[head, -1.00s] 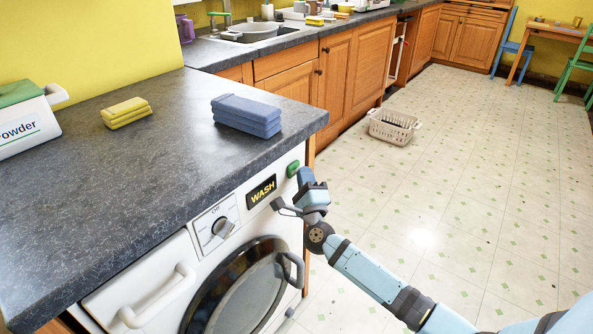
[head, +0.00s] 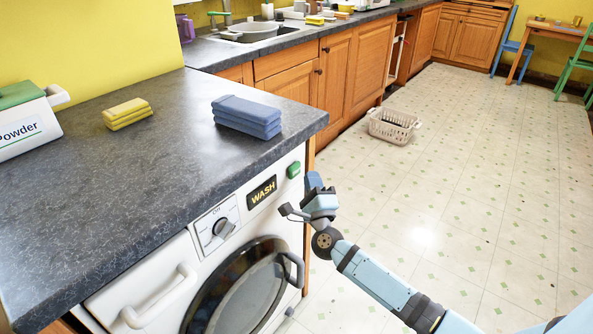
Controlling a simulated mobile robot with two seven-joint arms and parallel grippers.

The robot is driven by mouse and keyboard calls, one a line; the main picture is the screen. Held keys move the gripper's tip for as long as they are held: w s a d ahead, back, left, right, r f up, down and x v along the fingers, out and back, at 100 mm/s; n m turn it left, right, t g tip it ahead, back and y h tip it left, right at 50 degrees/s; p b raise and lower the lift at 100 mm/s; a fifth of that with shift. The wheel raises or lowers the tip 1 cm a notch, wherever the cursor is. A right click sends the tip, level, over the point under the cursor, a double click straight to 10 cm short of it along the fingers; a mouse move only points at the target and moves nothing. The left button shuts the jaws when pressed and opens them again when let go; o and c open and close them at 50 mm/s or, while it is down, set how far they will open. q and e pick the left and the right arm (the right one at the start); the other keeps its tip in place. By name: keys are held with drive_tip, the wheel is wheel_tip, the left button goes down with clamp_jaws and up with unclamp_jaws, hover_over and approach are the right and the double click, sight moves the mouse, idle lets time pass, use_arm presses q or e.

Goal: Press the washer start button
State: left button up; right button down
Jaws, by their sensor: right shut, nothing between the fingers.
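The white washer (head: 203,264) stands under the dark counter. Its green start button (head: 294,169) is at the right end of the front panel. To the left of the button, a display (head: 262,191) reads "WASH", and a dial (head: 222,228) sits further left. My right gripper (head: 306,192) is shut and empty, just below and to the right of the button, with a small visible gap from it. My left gripper is not in view.
The counter (head: 180,170) holds blue folded cloths (head: 246,116), yellow sponges (head: 127,113) and a powder box (head: 25,122). The washer's door handle (head: 292,271) sticks out below my right gripper. A laundry basket (head: 393,127) lies on the floor, which is otherwise mostly clear.

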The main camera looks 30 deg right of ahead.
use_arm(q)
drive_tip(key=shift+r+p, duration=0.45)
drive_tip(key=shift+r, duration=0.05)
use_arm(e)
drive_tip(key=shift+s+d, duration=0.25)
drive_tip(key=shift+s, duration=0.4)
drive_tip(key=shift+s+d, duration=0.3)
drive_tip(key=shift+s, duration=0.4)
drive_tip(key=shift+s+d, duration=0.25)
drive_tip(key=shift+s, duration=0.4)
